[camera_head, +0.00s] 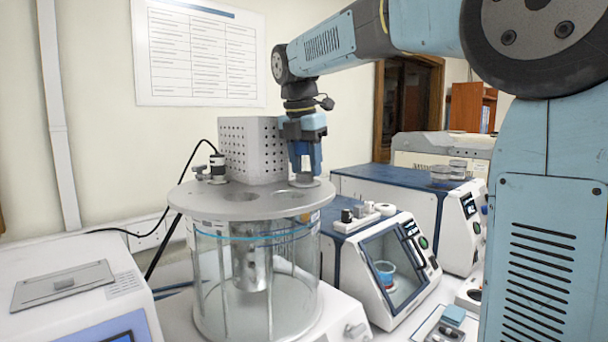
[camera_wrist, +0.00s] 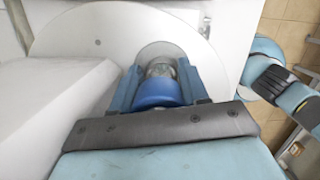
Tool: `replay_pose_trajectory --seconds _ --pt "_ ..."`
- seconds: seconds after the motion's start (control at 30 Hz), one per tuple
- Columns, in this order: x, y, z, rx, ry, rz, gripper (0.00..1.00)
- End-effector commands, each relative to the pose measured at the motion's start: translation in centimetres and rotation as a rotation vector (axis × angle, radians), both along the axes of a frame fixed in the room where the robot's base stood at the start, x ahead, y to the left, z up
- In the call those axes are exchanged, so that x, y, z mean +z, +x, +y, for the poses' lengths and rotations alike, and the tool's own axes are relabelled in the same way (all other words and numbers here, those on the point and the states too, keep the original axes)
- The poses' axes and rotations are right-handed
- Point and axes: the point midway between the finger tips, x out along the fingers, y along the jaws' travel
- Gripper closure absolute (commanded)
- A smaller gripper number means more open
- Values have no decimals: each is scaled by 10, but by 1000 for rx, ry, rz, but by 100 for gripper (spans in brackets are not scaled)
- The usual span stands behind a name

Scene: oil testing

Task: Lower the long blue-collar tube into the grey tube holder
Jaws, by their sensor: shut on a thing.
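My gripper (camera_head: 305,165) points down over the right side of a round grey plate with holes (camera_head: 235,208), which I take for the tube holder. The plate tops a clear glass vessel. In the wrist view my gripper (camera_wrist: 157,92) is shut on the blue-collar tube (camera_wrist: 155,93). The blue collar sits between the fingers, and a clear glass part shows beyond it, over a round opening in the plate (camera_wrist: 85,38). In the head view the fingers hide most of the tube. I cannot tell how far its lower end reaches into the opening.
A perforated grey box (camera_head: 250,150) stands behind the plate, close to my gripper. A small black-topped fitting (camera_head: 217,167) stands on the plate's left. A blue-and-white instrument with a window (camera_head: 385,265) is on the right, and a white machine (camera_head: 75,285) on the left.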

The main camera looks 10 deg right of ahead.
Motion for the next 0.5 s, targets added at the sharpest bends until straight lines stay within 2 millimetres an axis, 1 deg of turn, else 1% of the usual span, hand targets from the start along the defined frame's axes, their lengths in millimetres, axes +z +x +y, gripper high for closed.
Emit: replay_pose_trajectory --seconds 0.23,0.5 --pt "-14 0 0 0 -1 1 100" --pt "-13 0 0 0 0 0 100"
